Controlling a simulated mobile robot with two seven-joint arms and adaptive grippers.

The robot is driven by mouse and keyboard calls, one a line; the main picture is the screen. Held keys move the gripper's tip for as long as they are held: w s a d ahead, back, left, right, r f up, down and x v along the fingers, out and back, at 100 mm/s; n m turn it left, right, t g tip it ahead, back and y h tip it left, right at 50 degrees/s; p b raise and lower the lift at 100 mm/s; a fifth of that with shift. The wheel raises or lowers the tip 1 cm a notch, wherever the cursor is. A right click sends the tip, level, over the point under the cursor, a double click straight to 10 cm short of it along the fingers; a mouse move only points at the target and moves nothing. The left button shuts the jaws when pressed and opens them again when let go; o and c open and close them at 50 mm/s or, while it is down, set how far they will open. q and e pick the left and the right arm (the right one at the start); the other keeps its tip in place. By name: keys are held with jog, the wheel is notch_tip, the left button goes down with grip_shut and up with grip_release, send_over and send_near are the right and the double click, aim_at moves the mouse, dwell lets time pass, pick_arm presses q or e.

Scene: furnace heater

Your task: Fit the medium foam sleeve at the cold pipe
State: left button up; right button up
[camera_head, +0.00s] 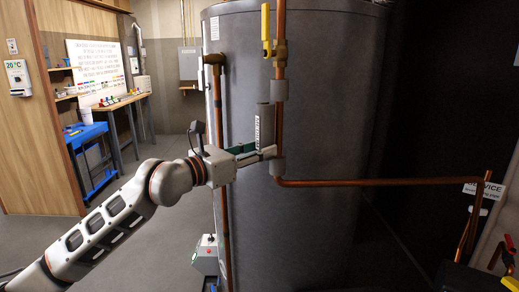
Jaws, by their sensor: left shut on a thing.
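My left gripper (258,153) is shut on a grey foam sleeve (264,127) that stands upright, with a pale label running down its side; the lettering is too small to read. The sleeve is just left of the front copper pipe (279,122), between two short light grey pieces on that pipe, an upper one (279,90) and a lower one (277,167). Sleeve and pipe look very close; I cannot tell whether they touch. The frame does not show which pipe is the cold one. My right gripper is not in view.
The large grey tank (330,220) stands right behind the pipe. A yellow valve handle (265,22) is above. The front pipe bends right into a horizontal run (370,183). A second copper pipe (219,130) runs at the left. A workbench (117,103) is far back left.

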pick_arm(q)
jog(key=shift+s+d+x, duration=0.1)
jog(key=shift+s+x, duration=0.05)
jog(key=shift+x, duration=0.8)
jog(key=shift+s+d+x, duration=0.1)
jog(key=shift+d+x, duration=0.05)
jog(key=shift+x, duration=0.85)
jog(key=o, duration=1.3)
jog(key=v, duration=1.2)
jog(key=shift+a, duration=0.1)
